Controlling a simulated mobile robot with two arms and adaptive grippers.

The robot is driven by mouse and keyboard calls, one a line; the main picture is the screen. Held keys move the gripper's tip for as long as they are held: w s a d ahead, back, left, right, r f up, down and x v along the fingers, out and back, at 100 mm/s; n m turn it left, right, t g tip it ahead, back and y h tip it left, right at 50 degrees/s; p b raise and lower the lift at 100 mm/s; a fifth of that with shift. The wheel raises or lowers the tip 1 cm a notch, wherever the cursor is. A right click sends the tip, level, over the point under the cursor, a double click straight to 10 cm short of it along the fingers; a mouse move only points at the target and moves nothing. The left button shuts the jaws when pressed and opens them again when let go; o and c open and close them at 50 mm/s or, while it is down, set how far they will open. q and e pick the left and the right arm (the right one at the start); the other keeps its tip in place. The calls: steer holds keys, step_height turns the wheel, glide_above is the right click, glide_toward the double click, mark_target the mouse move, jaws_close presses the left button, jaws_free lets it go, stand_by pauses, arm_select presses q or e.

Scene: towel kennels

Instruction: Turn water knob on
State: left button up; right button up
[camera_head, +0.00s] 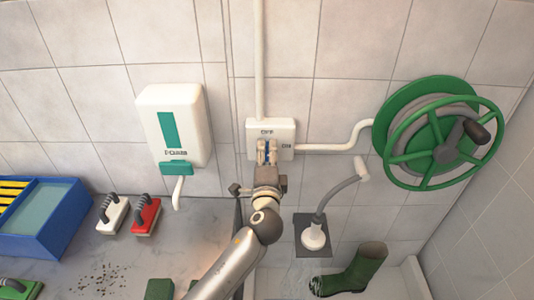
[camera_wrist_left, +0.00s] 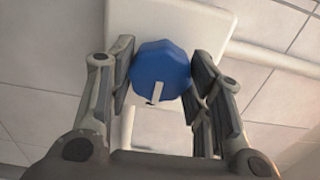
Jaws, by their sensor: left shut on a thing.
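The blue water knob (camera_wrist_left: 160,65) is faceted and has a white pointer mark on its lower side in the left wrist view. It sits on a white wall box (camera_head: 287,129) labelled OFF above and ON at the right. My left gripper (camera_head: 266,151) is at the knob, with one finger on each side, and is shut on it. In the left wrist view my left gripper (camera_wrist_left: 160,85) has its finger pads against the knob's sides. In the head view the fingers hide most of the knob, and its pointer cannot be read there. My right gripper is not in view.
A green hose reel (camera_head: 436,133) is on the wall at the right. A white pipe (camera_head: 335,148) leaves the box towards it. A dispenser (camera_head: 172,125) hangs at the left. A spray head (camera_head: 314,237) and a green boot (camera_head: 354,272) are below right. Brushes (camera_head: 146,216) lie on the counter.

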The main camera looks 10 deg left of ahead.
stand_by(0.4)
arm_select(q)
steer(key=o, duration=1)
steer(key=v, duration=1.2)
steer(key=shift+s+f, duration=0.1)
